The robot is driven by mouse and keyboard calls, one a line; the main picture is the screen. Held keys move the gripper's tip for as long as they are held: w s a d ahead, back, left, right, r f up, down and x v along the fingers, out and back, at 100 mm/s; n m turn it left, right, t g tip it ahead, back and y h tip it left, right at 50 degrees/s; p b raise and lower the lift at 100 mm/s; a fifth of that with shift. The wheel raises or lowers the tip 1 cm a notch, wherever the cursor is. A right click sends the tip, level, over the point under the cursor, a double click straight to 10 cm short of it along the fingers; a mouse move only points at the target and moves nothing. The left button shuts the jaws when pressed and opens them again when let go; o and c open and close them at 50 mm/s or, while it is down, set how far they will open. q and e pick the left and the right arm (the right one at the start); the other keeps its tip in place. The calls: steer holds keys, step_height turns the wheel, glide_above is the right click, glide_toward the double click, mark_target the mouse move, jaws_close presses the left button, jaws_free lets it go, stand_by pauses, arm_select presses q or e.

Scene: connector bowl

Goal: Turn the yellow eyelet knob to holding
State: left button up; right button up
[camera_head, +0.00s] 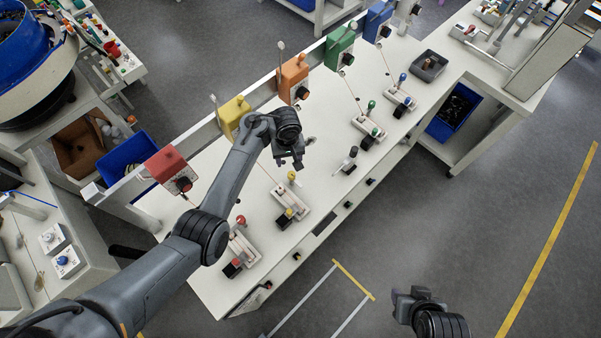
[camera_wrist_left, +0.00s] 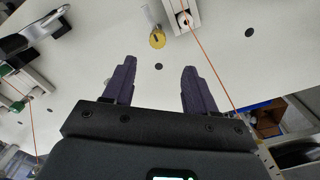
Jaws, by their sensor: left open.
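A yellow ball-topped knob (camera_head: 291,176) stands on the white bench on a small lever fixture (camera_head: 290,205), in line with the yellow box (camera_head: 235,114). The box has a yellow knob (camera_head: 239,99) on top; I cannot tell which of the two is the eyelet knob. My left gripper (camera_head: 292,163) hangs over the bench beside the ball-topped knob, apart from it. In the left wrist view a yellow ball knob (camera_wrist_left: 157,40) shows beyond the open, empty fingers of the left gripper (camera_wrist_left: 159,66). My right gripper (camera_head: 410,298) is over the floor, its fingers unclear.
Red (camera_head: 172,172), orange (camera_head: 294,76), green (camera_head: 341,44) and blue (camera_head: 377,19) boxes line the bench's back edge, with thin cords to lever fixtures. A red-knobbed fixture (camera_head: 240,240) is at the near left. A black tray (camera_head: 428,66) sits at the far end.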

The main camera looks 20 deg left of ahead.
mark_target(291, 174)
arm_select(q)
step_height(291, 174, down, 9)
steer(key=b, duration=0.3)
steer(key=shift+w+d, duration=0.15)
steer(key=shift+f+b, duration=0.3)
steer(key=shift+f, duration=0.45)
steer(key=c, duration=1.1)
